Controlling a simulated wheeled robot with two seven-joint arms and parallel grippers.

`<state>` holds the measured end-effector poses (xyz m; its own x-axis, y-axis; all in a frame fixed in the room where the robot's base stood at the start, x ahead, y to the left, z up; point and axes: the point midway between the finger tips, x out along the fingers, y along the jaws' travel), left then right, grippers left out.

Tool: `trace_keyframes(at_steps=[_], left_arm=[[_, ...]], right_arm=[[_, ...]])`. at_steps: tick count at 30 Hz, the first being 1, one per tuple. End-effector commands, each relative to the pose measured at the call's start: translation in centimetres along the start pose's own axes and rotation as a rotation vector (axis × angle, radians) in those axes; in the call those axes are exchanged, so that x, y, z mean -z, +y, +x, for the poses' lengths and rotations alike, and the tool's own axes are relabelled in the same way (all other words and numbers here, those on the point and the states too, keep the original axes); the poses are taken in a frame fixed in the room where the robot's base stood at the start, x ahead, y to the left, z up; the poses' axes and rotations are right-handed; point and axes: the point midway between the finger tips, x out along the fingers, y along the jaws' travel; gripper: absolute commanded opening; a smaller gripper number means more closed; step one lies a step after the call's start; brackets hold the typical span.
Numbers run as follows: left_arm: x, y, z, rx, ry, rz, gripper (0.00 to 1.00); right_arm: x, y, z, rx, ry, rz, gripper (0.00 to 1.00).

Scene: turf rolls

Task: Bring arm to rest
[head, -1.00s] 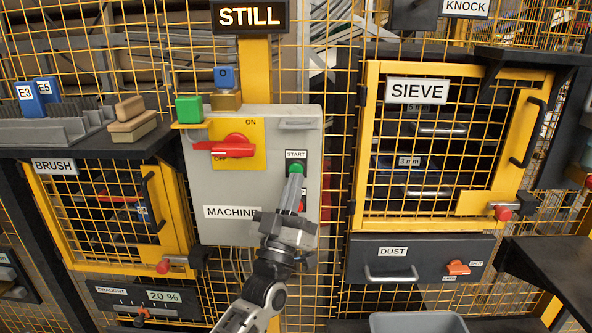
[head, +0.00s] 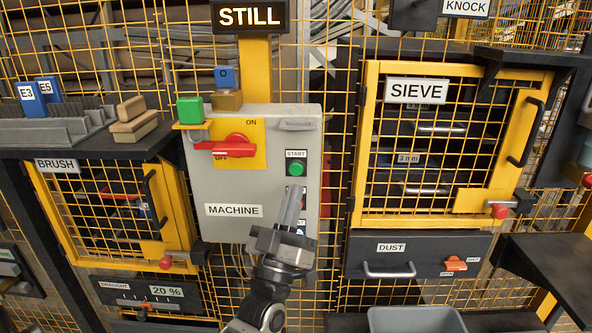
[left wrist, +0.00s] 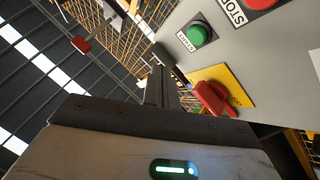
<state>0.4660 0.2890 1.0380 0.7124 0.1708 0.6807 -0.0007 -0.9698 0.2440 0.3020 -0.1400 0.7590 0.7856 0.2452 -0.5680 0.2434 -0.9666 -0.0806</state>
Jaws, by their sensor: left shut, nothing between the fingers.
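My left gripper (head: 293,197) is shut and empty in front of the lower right of the grey machine box (head: 230,180). Its fingertips cover the area just below the green START button (head: 296,169), hiding most of the button under it. In the left wrist view the shut fingers (left wrist: 158,75) point up past the box face. The green button (left wrist: 200,34) and the red STOP button (left wrist: 262,2) show there, apart from the fingers. The red switch handle (head: 222,145) sits on a yellow plate between ON and OFF labels. The sign above reads STILL (head: 250,16). My right gripper is not in view.
The SIEVE cabinet (head: 365,140) with a yellow mesh door stands at right, above the DUST drawer (head: 440,246). The BRUSH cabinet (head: 178,215) stands at left. A grey bin (head: 418,322) is at the bottom. Dark shelves jut out on both sides.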

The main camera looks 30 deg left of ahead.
Motion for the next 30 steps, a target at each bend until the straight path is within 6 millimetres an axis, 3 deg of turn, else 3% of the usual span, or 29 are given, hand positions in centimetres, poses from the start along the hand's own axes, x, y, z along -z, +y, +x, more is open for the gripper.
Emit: trace_keyframes(at_steps=[10, 14, 17, 22, 27, 30], left_arm=[[-0.1, 0.0, 0.0, -0.001, -0.003, 0.001, 0.00], [-1.7, 0.8, -1.6, -0.027, -0.103, 0.010, 0.00], [-5.0, 2.3, -5.2, -0.081, -0.308, 0.033, 0.00], [-10.4, 5.1, -16.0, -0.184, -0.776, 0.089, 0.00], [-11.9, 6.5, -26.7, -0.254, -1.165, 0.150, 0.00], [-11.7, 6.7, -31.0, -0.276, -1.315, 0.176, 0.00]], right_arm=[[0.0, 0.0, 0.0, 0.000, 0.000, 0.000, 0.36], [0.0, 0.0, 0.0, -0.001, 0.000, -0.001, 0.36], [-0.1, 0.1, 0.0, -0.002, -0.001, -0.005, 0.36], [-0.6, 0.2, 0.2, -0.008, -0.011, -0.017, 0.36], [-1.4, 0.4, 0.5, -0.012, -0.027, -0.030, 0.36], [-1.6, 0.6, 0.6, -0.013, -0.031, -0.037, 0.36]])
